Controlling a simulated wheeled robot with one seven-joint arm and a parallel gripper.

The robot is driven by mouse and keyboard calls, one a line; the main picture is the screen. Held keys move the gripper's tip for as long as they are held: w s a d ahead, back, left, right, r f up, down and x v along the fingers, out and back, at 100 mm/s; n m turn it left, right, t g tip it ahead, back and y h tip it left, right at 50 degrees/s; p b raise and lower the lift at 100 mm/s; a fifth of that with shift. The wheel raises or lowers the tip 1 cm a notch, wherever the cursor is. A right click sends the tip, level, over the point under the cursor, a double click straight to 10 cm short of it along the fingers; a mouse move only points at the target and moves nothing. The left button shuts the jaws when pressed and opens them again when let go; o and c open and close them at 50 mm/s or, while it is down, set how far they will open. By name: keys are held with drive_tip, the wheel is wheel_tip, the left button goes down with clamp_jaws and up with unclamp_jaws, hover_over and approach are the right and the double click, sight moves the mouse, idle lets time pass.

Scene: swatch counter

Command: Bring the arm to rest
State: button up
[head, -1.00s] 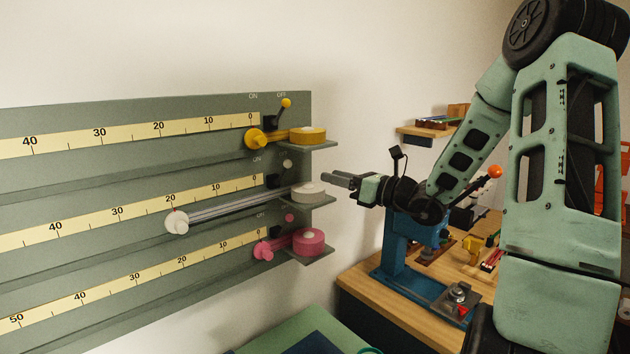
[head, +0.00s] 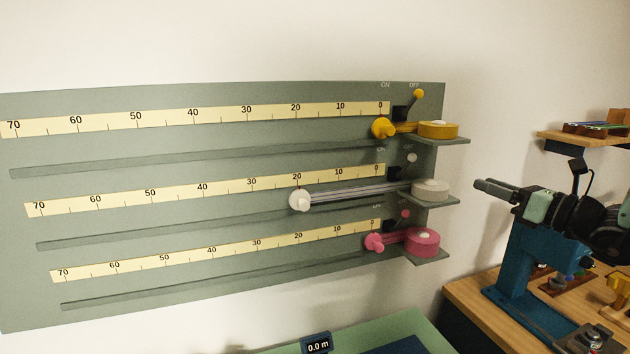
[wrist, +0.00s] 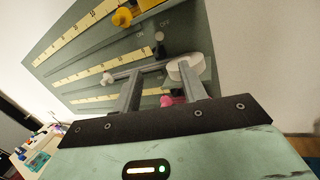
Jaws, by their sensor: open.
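My gripper (head: 492,190) is at the right in the head view, its fingers pointing left toward the board. It is apart from the white spool (head: 430,189), with clear space between. In the wrist view my gripper (wrist: 160,75) has its two fingers spread apart, with nothing held between them. Part of my arm runs off the right edge of the head view. In the wrist view the white spool (wrist: 186,67) shows behind the right finger.
A grey-green board (head: 200,95) carries three scales and yellow (head: 438,130), white and pink (head: 422,241) spools on small ledges. A pale strip (head: 360,190) runs from the white spool to a white knob near 20. A wooden bench (head: 480,299) with a blue stand (head: 520,270) is at right.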

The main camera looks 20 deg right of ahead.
drive_tip(key=s+a+f+n+g+y+b, duration=0.1)
drive_tip(key=s+a+f+n+g+y, duration=0.15)
drive_tip(key=a+n+g, duration=0.45)
drive_tip(key=s+a+f+n+g+y+b, duration=0.1)
drive_tip(key=a+f+n+g+y, duration=0.15)
drive_tip(key=a, duration=0.85)
drive_tip(key=s+a+f+n+g+y, duration=0.1)
drive_tip(key=s+a+f+n+g, duration=0.1)
drive_tip(key=a+f+n+g, duration=0.5)
drive_tip(key=s+a+f+n+h+b, duration=0.1)
drive_tip(key=s+a+n+h, duration=0.3)
drive_tip(key=n, duration=0.4)
drive_tip(key=s+a+f+n+h+b, duration=0.2)
drive_tip(key=s+a+f+n+h, duration=0.1)
drive_tip(key=s+n, duration=0.4)
drive_tip(key=s+a+f+n+g+h+b, duration=0.1)
drive_tip(key=s+a+n+h, duration=0.3)
drive_tip(key=n, duration=0.6)
drive_tip(key=shift+s+a+f+h, duration=0.4)
drive_tip(key=shift+s+a+f, duration=0.3)
drive_tip(key=shift+s+f, duration=0.15)
